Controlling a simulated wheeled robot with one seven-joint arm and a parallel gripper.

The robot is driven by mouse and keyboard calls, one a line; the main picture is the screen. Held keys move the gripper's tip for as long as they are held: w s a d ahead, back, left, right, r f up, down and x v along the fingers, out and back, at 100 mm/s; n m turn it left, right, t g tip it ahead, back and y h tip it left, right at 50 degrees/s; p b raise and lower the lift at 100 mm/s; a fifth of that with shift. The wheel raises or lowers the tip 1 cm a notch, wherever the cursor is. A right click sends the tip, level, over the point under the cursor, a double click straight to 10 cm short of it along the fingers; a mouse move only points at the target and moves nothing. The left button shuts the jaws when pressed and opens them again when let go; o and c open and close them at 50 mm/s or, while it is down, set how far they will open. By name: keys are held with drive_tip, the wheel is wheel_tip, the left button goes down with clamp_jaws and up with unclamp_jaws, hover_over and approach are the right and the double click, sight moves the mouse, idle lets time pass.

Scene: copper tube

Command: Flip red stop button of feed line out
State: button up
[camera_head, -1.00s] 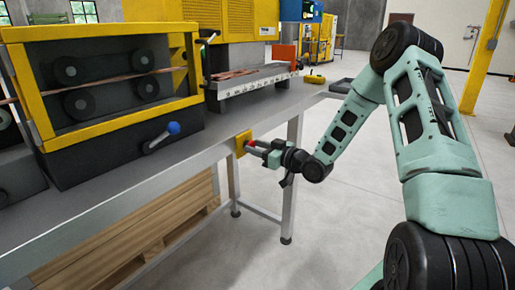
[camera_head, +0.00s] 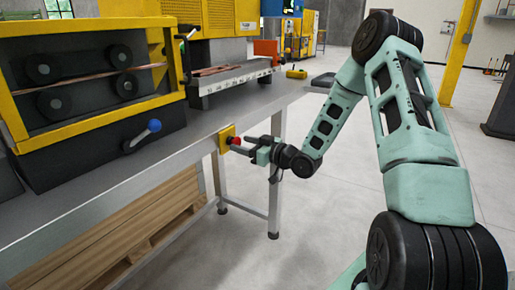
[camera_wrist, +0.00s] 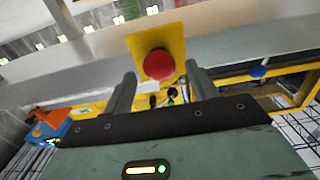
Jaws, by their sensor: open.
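The red stop button (camera_head: 235,141) sits on a yellow plate (camera_head: 224,134) at the front edge of the workbench. In the wrist view the round red button (camera_wrist: 158,64) stands in front of its yellow plate (camera_wrist: 140,42), between and just beyond my two fingertips. My gripper (camera_head: 246,146) points at the button from the right; in the wrist view my gripper (camera_wrist: 160,84) is open, with a finger on each side of the button and a visible gap to each. Whether the fingertips overlap the button in depth is hard to tell.
The grey workbench (camera_head: 205,128) runs along the left. On it stand a yellow-framed roller machine with a blue-knobbed lever (camera_head: 153,126) and a rail (camera_head: 235,78) with copper pieces. A wooden pallet (camera_head: 125,225) lies under the bench. The floor right of the bench is clear.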

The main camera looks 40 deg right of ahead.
drive_tip(key=b+v, duration=0.1)
drive_tip(key=v, duration=1.6)
drive_tip(key=shift+s, duration=0.1)
drive_tip(key=w+a+r+n+g+h+p, duration=0.15)
drive_tip(key=a+g, duration=0.35)
drive_tip(key=a, duration=0.5)
drive_tip(key=w+a+n+g+h+p, duration=0.1)
drive_tip(key=w+a+g+h+p, duration=0.2)
drive_tip(key=a, duration=0.6)
drive_tip(key=s+a+r+g+p, duration=0.1)
drive_tip(key=s+a+r+g, duration=0.1)
drive_tip(key=s+a, duration=0.3)
drive_tip(key=s+a+r+g+p, duration=0.1)
drive_tip(key=s+a+r+g, duration=0.2)
drive_tip(key=s+a, duration=0.3)
drive_tip(key=s+a+r+n+g+h+p, duration=0.1)
drive_tip(key=s+a+g, duration=0.3)
drive_tip(key=s, duration=1)
drive_tip(key=shift+a+r, duration=0.7)
drive_tip(key=shift+r, duration=0.2)
